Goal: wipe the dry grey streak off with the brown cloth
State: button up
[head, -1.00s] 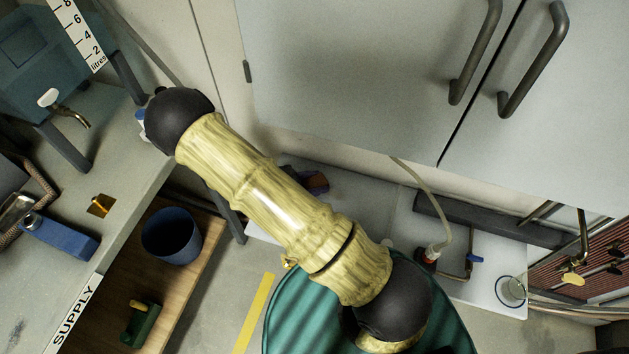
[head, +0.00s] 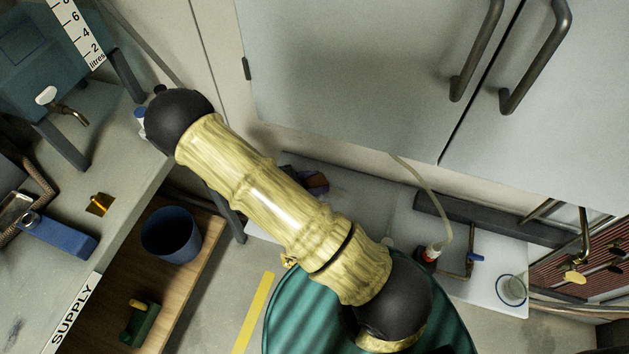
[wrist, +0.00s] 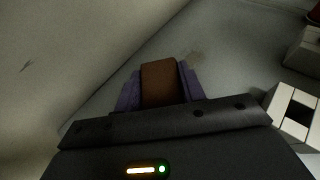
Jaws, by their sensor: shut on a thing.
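My gripper (wrist: 159,72) is shut on the brown cloth (wrist: 159,86), a folded pad between its two purple fingers in the wrist view. Ahead of the cloth, slightly right, a faint grey-brown smear (wrist: 194,57) lies on the pale grey surface; it may be the dry grey streak. I cannot tell whether the cloth touches the surface. In the head view only a purple part of my gripper (head: 316,182) shows beside my yellow arm, over the white low worktop. The streak cannot be made out there.
Grey cupboard doors (head: 355,75) hang above the worktop (head: 400,240). A hose (head: 428,185), a fitting with a blue tap (head: 475,257) and a glass beaker (head: 511,290) stand to the right. A blue bucket (head: 171,235) and green-rimmed teal drum (head: 300,310) are nearer.

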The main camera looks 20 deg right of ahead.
jog(key=shift+d, duration=0.1)
jog(key=shift+s+d, duration=0.75)
jog(key=shift+d, duration=0.25)
jog(key=shift+s+d+f, duration=0.2)
jog(key=shift+s+d, duration=0.7)
jog(key=shift+d, duration=0.2)
jog(key=shift+s+d, duration=0.15)
jog(key=shift+d, duration=0.05)
jog(key=shift+s+d+b, duration=0.3)
jog(key=shift+s+d, duration=0.35)
jog(key=shift+d, duration=0.2)
jog(key=shift+d+r, duration=0.1)
